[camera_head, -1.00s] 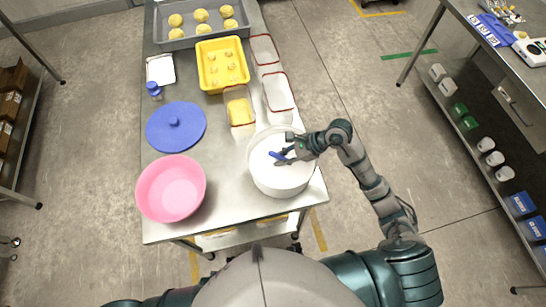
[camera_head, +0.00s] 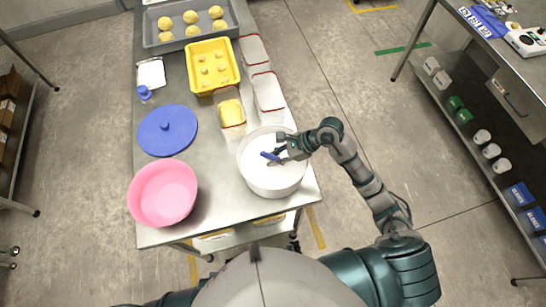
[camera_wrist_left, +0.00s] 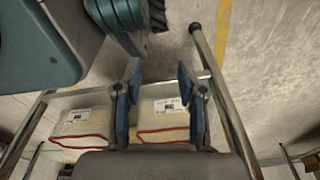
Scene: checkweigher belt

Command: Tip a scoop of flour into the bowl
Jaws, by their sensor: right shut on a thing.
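The pink bowl (camera_head: 163,193) stands at the near left of the steel table, and its inside looks empty. A white round tub (camera_head: 272,182) with white contents, likely flour, stands to its right near the table's corner. My right gripper (camera_head: 280,153) is over the tub's opening, shut on a blue scoop (camera_head: 269,156). The scoop's lower part is hard to make out against the white. My left gripper (camera_wrist_left: 158,82) shows only in the left wrist view, with its two blue-padded fingers apart and nothing between them.
A blue round lid (camera_head: 167,131) lies behind the bowl. A yellow tray (camera_head: 213,66), a grey tray of dough balls (camera_head: 190,22) and clear containers (camera_head: 268,92) fill the back. In the left wrist view, labelled containers (camera_wrist_left: 162,121) sit behind a metal rail (camera_wrist_left: 222,90).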

